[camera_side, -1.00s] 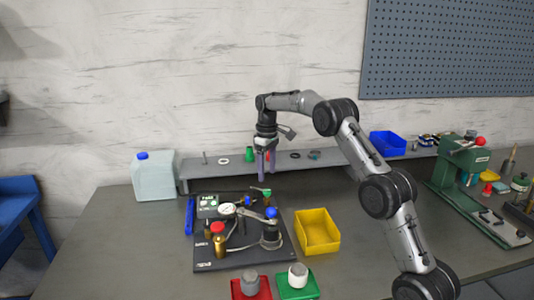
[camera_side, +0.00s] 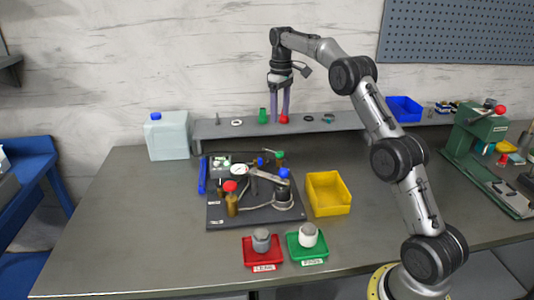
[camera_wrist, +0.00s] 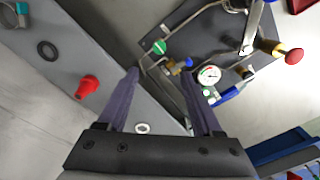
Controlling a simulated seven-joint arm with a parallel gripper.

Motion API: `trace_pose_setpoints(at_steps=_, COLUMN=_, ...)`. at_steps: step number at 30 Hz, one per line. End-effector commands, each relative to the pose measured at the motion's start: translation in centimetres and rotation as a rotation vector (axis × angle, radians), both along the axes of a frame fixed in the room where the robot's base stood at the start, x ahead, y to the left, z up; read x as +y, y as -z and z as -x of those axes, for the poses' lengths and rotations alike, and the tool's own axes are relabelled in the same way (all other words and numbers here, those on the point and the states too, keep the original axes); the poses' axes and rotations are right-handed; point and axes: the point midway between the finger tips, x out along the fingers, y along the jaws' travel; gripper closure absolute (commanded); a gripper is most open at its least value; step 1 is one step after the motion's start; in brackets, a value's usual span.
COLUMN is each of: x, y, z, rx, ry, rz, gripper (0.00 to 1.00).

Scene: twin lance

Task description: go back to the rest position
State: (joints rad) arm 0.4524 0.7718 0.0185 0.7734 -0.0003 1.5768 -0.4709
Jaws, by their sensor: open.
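My gripper (camera_side: 280,118) hangs pointing down above the back of the bench, in front of the raised shelf in the side view. Its two long purple-grey fingers are apart with nothing between them. In the wrist view the gripper (camera_wrist: 160,82) is also open and empty. Below and beyond its fingers are the shelf edge and part of the dark test board. The black test board (camera_side: 240,217) carries a round gauge (camera_wrist: 209,75), a green-handled valve (camera_wrist: 160,47), a red knob (camera_side: 230,186) and a blue knob (camera_side: 284,173).
A yellow bin (camera_side: 328,208) stands right of the board. A red tray (camera_side: 250,257) and a green tray (camera_side: 296,254) each hold a rounded part in front. The raised shelf (camera_side: 345,121) bears small parts. A jug (camera_side: 167,138) is left; a green press (camera_side: 478,135) is right.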

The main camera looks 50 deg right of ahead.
Motion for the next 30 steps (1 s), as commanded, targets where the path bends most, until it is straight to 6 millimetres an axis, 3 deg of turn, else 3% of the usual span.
trace_pose_setpoints(at_steps=2, x=0.9, y=-1.2, z=-0.3, rx=-0.020, ry=-0.016, rz=0.010, gripper=0.33)
trace_pose_setpoints(at_steps=7, x=4.8, y=-8.2, z=0.6, rx=-0.113, ry=-0.074, rz=0.050, gripper=0.33)
trace_pose_setpoints(at_steps=12, x=10.2, y=-14.1, z=4.7, rx=-0.181, ry=-0.139, rz=0.072, gripper=0.33)
trace_pose_setpoints(at_steps=16, x=13.9, y=-16.9, z=8.5, rx=-0.233, ry=-0.169, rz=0.082, gripper=0.33)
trace_pose_setpoints(at_steps=23, x=19.2, y=-18.6, z=16.4, rx=-0.327, ry=-0.194, rz=0.087, gripper=0.33)
trace_pose_setpoints(at_steps=30, x=22.9, y=-16.0, z=25.3, rx=-0.415, ry=-0.188, rz=0.073, gripper=0.33)
